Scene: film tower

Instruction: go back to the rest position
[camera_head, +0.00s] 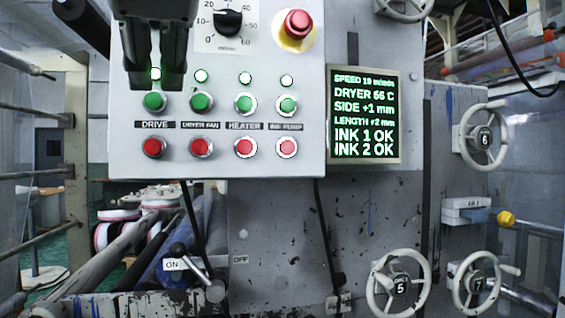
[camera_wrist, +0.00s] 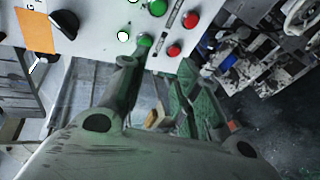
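My gripper (camera_head: 157,78) is a dark shape at the upper left of the head view, in front of the control panel (camera_head: 225,165). Its lower end is near the DRIVE lamp and the green DRIVE button (camera_head: 154,102). In the wrist view my gripper (camera_wrist: 157,66) has its two fingers apart, with nothing held between them. The left fingertip appears close to a green button (camera_wrist: 144,41); I cannot tell whether it touches.
The panel carries green and red buttons, a black dial (camera_head: 229,22) and a red stop knob (camera_head: 298,23). A lit screen (camera_head: 364,115) reads INK 1 OK and INK 2 OK. Handwheels (camera_head: 399,285) and a lever (camera_head: 195,268) stick out below. Rollers lie at lower left.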

